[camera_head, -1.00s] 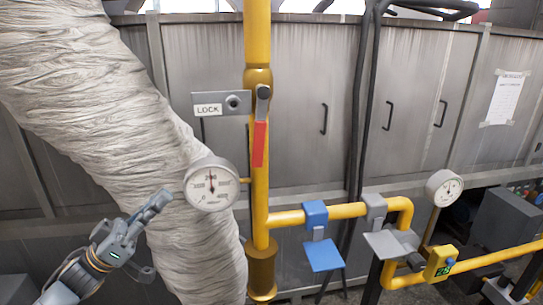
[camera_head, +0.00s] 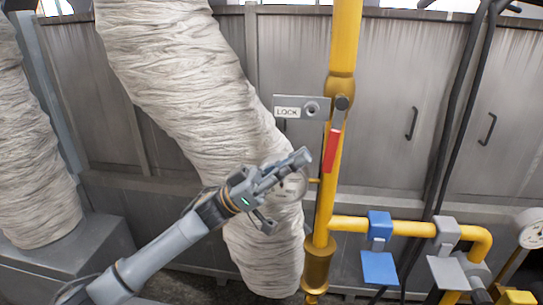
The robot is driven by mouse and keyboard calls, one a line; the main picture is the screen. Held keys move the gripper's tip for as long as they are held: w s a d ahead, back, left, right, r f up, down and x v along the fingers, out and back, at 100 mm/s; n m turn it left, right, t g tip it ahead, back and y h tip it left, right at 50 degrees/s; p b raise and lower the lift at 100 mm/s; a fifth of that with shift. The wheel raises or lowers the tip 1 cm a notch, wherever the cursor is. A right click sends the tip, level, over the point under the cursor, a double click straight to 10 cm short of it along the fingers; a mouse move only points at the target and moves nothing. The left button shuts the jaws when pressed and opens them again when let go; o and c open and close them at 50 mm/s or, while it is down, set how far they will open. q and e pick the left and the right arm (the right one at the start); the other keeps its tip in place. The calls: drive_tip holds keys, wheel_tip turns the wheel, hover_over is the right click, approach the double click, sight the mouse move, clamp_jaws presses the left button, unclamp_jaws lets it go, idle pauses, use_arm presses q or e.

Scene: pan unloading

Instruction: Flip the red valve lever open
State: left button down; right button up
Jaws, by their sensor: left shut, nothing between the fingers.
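The red valve lever (camera_head: 331,150) hangs down along the vertical yellow pipe (camera_head: 345,40) from a dark pivot, tilted slightly. A grey LOCK plate (camera_head: 295,107) is fixed beside the pivot, to its left. My left gripper (camera_head: 304,156) is shut and empty, just left of the lever's red part. A small gap seems to remain between fingertips and lever, though depth is hard to judge. The gripper covers most of the near pressure gauge (camera_head: 296,186). My right gripper is not in view.
A thick wrapped duct (camera_head: 190,90) runs behind my left arm. A blue valve handle (camera_head: 379,267) and a grey one (camera_head: 446,271) sit on the lower yellow branch at right. Another gauge (camera_head: 531,229) is at the right edge. Grey cabinets stand behind.

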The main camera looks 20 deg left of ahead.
use_arm(q)
drive_tip(key=d, duration=0.1)
drive_tip(key=d+h+b, duration=0.1)
drive_tip(key=w+d+b, duration=0.1)
drive_tip(key=shift+f+h, duration=0.3)
drive_tip(key=shift+f, duration=0.1)
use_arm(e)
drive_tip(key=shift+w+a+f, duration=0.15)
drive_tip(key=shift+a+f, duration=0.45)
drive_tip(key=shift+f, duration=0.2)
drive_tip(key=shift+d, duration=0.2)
